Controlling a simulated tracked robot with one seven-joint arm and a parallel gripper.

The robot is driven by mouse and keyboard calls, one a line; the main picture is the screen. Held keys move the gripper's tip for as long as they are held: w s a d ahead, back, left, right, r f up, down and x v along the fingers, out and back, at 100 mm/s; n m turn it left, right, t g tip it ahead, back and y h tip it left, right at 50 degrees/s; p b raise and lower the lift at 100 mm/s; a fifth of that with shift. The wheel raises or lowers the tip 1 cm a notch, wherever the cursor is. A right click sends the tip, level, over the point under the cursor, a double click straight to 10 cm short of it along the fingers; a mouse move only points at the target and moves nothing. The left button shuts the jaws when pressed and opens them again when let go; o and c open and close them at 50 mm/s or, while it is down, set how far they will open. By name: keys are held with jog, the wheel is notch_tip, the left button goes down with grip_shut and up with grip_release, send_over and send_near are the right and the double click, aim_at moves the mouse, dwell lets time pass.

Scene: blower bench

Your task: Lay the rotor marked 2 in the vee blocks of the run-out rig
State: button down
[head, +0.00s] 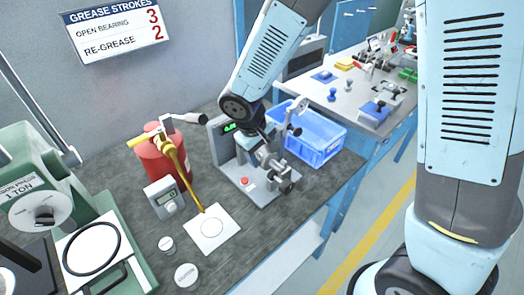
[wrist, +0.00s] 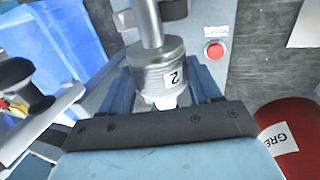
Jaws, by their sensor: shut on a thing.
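The rotor marked 2 (wrist: 158,62) is a grey metal cylinder with a shaft; its white label faces the wrist camera. My gripper (wrist: 170,95) is shut on it, one blue finger on each side. The shaft runs toward the top edge of the wrist view. In the head view my gripper (head: 268,158) is low over the run-out rig (head: 225,152), a grey stand with a green display and a red button (head: 245,181). The button also shows in the wrist view (wrist: 214,51). My gripper partly hides the vee blocks; I cannot tell whether the rotor touches them.
A dial gauge (head: 297,131) stands close beside my gripper. A blue bin (head: 325,151) is behind the rig. A red grease pot (head: 160,160), a small meter (head: 165,198) and a white pad (head: 205,240) lie left. A green press (head: 62,215) stands far left.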

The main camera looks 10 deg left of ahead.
jog(key=shift+c, duration=0.7)
grip_release()
jog(key=v, duration=1.3)
jog(key=shift+s+r, duration=0.15)
jog(key=shift+r, duration=0.15)
jog(key=w+d+r+m+y, duration=0.15)
jog(key=d+r, duration=0.25)
jog(key=d, duration=0.5)
jog(key=d+r+m, duration=0.3)
jog(key=d+r, duration=0.2)
jog(key=d, duration=0.3)
jog(key=s+d+r+m+t, duration=0.1)
jog(key=s+d, duration=0.3)
jog(key=d, duration=0.4)
jog(key=s+d+r+m+t, duration=0.2)
jog(key=s+d+r+m, duration=0.1)
jog(key=d, duration=0.5)
jog(key=shift+s+m, duration=0.75)
jog(key=shift+s, duration=0.25)
